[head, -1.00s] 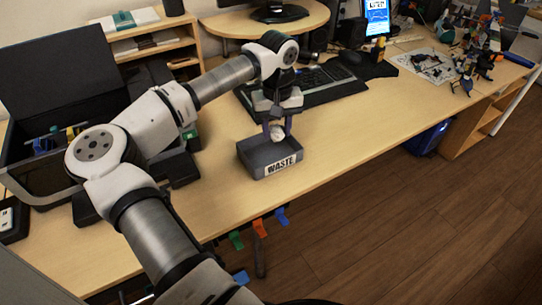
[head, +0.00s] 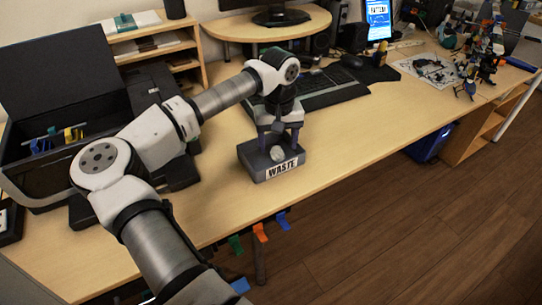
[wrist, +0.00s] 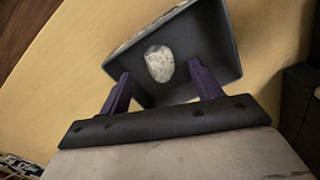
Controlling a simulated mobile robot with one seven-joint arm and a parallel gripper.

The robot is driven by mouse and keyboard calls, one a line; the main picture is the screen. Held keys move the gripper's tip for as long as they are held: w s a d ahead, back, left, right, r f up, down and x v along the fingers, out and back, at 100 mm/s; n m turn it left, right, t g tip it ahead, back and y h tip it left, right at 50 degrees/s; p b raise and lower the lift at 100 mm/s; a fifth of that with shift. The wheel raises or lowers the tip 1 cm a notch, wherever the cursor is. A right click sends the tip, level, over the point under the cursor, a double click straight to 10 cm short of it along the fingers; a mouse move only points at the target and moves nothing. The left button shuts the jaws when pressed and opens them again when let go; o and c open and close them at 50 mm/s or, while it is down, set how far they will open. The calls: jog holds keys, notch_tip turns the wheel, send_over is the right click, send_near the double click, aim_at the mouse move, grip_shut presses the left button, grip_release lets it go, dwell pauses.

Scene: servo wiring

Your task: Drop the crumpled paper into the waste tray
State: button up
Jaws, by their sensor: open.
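The crumpled paper (head: 277,154) is a small whitish ball inside the waste tray, and it also shows in the wrist view (wrist: 159,64). The waste tray (head: 283,170) is a dark grey open box with a white WASTE label, near the front edge of the desk. It also shows in the wrist view (wrist: 215,45). My gripper (head: 279,143) is above the tray with its purple fingers pointing down. In the wrist view my gripper (wrist: 162,88) is open, its fingers apart and the paper beyond them, not held.
A black keyboard (head: 325,88) lies behind the tray. A large black open case (head: 60,90) stands at the left. A monitor stand (head: 268,27) is at the back. Tools and parts (head: 475,60) lie at the far right. The desk right of the tray is clear.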

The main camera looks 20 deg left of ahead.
notch_tip(320, 180, up, 14)
jog(key=shift+b, duration=0.3)
jog(key=shift+f, duration=0.15)
dwell(0.4)
